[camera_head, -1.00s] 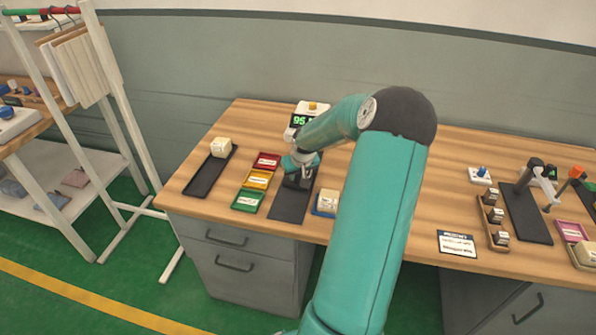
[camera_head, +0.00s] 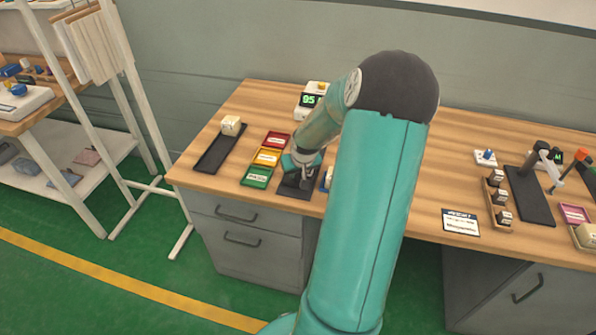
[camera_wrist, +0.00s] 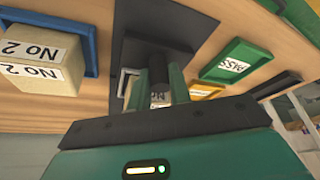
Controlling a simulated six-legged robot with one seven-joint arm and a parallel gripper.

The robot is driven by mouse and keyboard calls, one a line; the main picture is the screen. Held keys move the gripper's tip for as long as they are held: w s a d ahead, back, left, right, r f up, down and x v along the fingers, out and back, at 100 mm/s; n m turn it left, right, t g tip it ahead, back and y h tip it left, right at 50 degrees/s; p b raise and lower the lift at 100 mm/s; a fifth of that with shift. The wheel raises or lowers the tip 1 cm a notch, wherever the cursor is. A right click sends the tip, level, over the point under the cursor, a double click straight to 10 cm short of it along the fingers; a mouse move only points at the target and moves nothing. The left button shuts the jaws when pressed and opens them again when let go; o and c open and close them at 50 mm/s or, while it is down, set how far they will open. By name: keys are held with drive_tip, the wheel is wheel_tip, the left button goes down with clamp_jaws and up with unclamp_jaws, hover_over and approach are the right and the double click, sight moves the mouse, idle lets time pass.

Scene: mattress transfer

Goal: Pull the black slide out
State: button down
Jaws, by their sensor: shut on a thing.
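The black slide (camera_wrist: 150,51) is a dark block or plate with an upright piece, lying over a dark mat (camera_wrist: 143,17) in the wrist view. My gripper (camera_wrist: 159,88) is shut on the slide's upright piece, between its two teal fingers. In the head view my gripper (camera_head: 303,183) is low over the dark mat (camera_head: 292,194), near the table's front edge. A labelled block shows partly between the fingers in the wrist view. The wrist hides much of the slide in the head view.
Red, yellow and green trays (camera_head: 257,177) stand left of my gripper; a black tray (camera_head: 211,160) with a pale block (camera_head: 231,125) is further left. A blue tray (camera_wrist: 90,40) with a "NO 2" block (camera_wrist: 43,65) is close on the other side. A scale (camera_head: 311,101) stands behind.

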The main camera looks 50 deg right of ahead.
drive_tip(key=c, duration=1.3)
unclamp_jaws()
drive_tip(key=shift+s+a, duration=0.15)
drive_tip(key=shift+a, duration=0.2)
drive_tip(key=shift+d, duration=0.2)
drive_tip(key=v, duration=1.3)
drive_tip(key=shift+r, duration=0.4)
